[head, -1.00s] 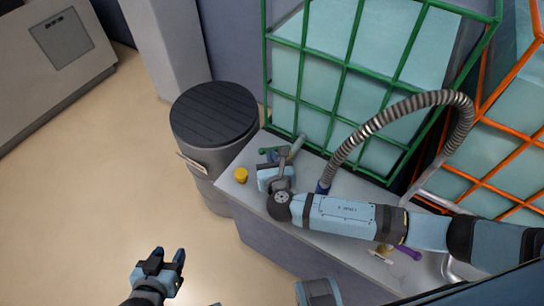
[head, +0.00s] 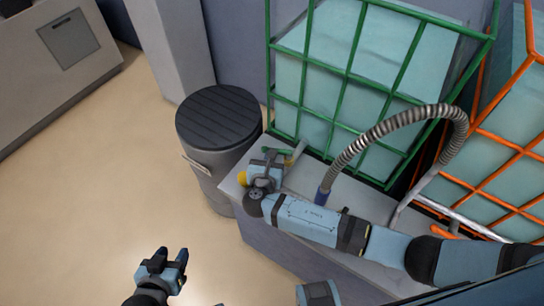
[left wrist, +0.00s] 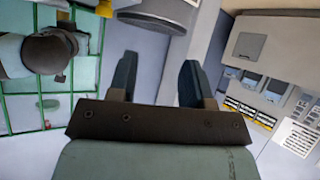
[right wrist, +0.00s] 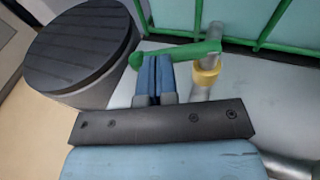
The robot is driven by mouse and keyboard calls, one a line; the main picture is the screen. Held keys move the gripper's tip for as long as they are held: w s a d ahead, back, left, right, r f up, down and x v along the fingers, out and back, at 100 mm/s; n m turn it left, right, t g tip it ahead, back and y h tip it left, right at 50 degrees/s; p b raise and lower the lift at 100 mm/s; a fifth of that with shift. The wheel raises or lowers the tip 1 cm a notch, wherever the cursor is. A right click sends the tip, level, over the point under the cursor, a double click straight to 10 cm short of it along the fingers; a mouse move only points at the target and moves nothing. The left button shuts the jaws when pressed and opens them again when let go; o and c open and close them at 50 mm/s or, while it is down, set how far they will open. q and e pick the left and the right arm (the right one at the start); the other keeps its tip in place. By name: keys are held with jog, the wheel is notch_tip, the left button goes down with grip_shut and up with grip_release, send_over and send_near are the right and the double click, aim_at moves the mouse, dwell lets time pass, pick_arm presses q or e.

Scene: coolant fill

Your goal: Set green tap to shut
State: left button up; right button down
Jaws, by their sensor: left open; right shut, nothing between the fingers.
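The green tap (head: 281,152) is at the back of the grey counter, by the foot of the green cage. In the right wrist view its green handle (right wrist: 195,49) lies crosswise at the end of a grey pipe with a yellow ring (right wrist: 205,73). My right gripper (head: 272,156) is shut and empty at the handle. Its closed fingertips (right wrist: 155,62) overlap the handle's left part in the right wrist view; I cannot tell whether they touch. My left gripper (head: 176,254) is open and empty above the floor, away from the counter; its fingers also show in the left wrist view (left wrist: 158,80).
A grey bin with a dark ribbed lid (head: 218,116) stands left of the counter (head: 300,184). A yellow cap (head: 241,178) is beside my right gripper. A ribbed metal hose (head: 385,127) arches over the counter. The green cage (head: 350,72) and orange cage (head: 497,175) stand behind.

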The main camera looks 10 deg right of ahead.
pick_arm(q)
jog(key=shift+r+p, duration=0.2)
jog(key=shift+p, duration=0.35)
pick_arm(e)
jog(key=w+m+g+h, duration=0.1)
jog(key=m+h, duration=0.1)
jog(key=w+m+g+h, duration=0.1)
jog(key=m+g+h, duration=0.1)
jog(key=h, duration=0.1)
jog(key=shift+w+m+g, duration=0.2)
jog(key=shift+m+g, duration=0.1)
pick_arm(q)
jog(key=shift+a+f, duration=0.1)
jog(key=shift+a, duration=0.1)
pick_arm(e)
jog(key=shift+w, duration=0.1)
pick_arm(q)
jog(key=shift+s+r, duration=0.15)
jog(key=shift+r, duration=0.05)
